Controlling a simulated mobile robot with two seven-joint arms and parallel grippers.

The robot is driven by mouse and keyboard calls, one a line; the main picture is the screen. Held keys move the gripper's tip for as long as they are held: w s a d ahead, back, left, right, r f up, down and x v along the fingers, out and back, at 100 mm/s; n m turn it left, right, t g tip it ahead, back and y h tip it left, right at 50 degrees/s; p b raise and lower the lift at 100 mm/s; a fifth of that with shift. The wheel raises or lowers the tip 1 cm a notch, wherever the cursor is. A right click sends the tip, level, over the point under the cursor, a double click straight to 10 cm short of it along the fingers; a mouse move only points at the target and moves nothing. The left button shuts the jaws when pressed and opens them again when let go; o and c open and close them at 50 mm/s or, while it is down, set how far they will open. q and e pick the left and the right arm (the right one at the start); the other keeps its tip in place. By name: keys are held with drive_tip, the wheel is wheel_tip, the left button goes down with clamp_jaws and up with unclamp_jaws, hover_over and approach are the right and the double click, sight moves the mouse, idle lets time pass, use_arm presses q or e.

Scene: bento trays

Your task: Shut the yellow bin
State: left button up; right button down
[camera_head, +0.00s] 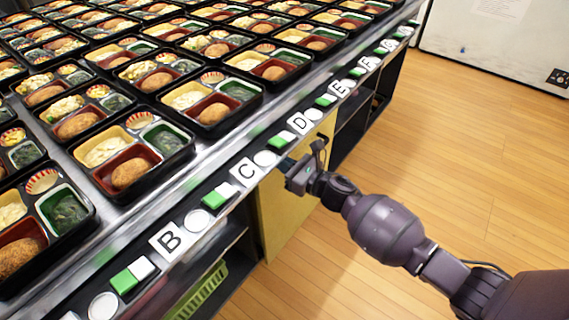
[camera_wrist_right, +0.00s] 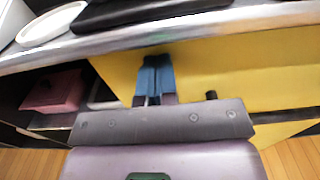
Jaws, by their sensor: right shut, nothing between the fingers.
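The yellow bin (camera_head: 283,218) shows as a yellow front panel below the counter edge, between open dark shelf bays. My right gripper (camera_head: 291,168) is at the panel's upper part, just under the counter edge, and hides some of it. In the right wrist view, the yellow panel (camera_wrist_right: 245,70) fills the middle and right. The blue fingertips of my right gripper (camera_wrist_right: 155,76) are together, with nothing between them, in front of the panel near its top. I cannot tell whether they touch it or how far the panel stands out. My left gripper is not in view.
Many filled bento trays (camera_head: 125,172) cover the metal counter (camera_head: 135,212). Its front edge carries letter labels and green-white switches. A green basket (camera_head: 203,290) sits in a lower shelf, and a reddish box (camera_wrist_right: 54,90) is left of the panel. The wooden floor (camera_head: 470,160) is clear.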

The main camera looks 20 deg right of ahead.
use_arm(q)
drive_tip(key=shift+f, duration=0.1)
use_arm(e)
drive_tip(key=shift+a, duration=0.1)
use_arm(q)
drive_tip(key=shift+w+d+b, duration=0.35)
drive_tip(key=shift+b, duration=0.4)
use_arm(e)
drive_tip(key=x, duration=0.4)
drive_tip(key=shift+w+a+r, duration=0.15)
drive_tip(key=shift+w+r, duration=0.05)
drive_tip(key=shift+w, duration=0.1)
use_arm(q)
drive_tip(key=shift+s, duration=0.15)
use_arm(e)
drive_tip(key=shift+r, duration=0.1)
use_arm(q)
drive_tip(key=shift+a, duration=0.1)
